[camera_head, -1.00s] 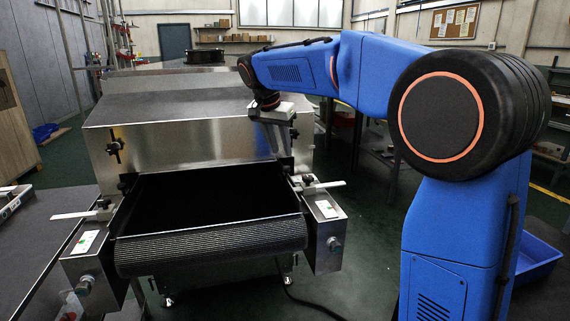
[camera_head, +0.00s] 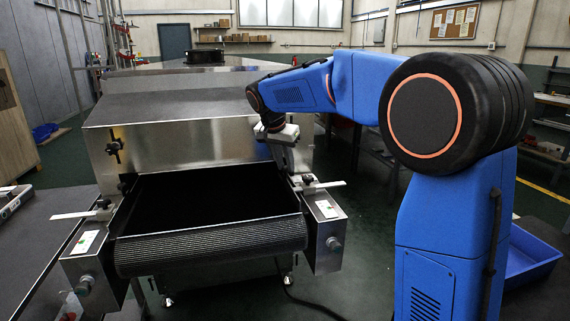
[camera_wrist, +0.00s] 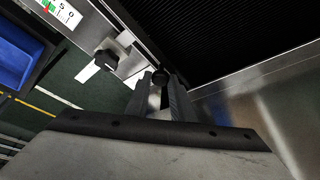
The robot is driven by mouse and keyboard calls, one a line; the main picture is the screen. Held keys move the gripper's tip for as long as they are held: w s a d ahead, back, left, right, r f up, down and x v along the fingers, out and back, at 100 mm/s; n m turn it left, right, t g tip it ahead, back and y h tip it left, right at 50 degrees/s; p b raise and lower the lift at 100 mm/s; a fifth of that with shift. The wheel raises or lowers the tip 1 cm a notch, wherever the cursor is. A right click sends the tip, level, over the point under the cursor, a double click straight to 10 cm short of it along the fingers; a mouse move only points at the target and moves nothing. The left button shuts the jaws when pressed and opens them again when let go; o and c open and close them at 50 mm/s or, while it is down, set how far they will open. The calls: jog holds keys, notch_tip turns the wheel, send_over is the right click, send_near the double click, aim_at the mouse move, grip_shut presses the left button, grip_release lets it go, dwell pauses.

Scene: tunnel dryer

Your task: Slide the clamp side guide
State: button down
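The right clamp (camera_head: 308,180) has a black knob and sits beside a white scale strip (camera_head: 328,186) at the right edge of the dark belt (camera_head: 210,247). In the wrist view the clamp knob (camera_wrist: 112,53) is to the upper left of my fingers. My gripper (camera_head: 286,168) points down at the inner side of this clamp, near the belt's right edge. In the wrist view my gripper (camera_wrist: 160,88) has its two fingers apart, with a small dark round part (camera_wrist: 160,75) at their tips. Whether they touch it cannot be told.
The steel dryer hood (camera_head: 190,140) stands close behind my gripper. A left clamp (camera_head: 103,205) with its own scale sits across the belt. A control box (camera_head: 325,230) is below the right clamp. A blue bin (camera_head: 530,255) lies on the floor at right.

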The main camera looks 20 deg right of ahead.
jog(key=shift+a, duration=4)
jog(key=c, duration=1.8)
grip_release()
jog(key=shift+c, duration=0.2)
jog(key=shift+r, duration=0.1)
jog(key=v, duration=1.7)
jog(key=shift+r, duration=0.15)
jog(key=shift+s, duration=0.1)
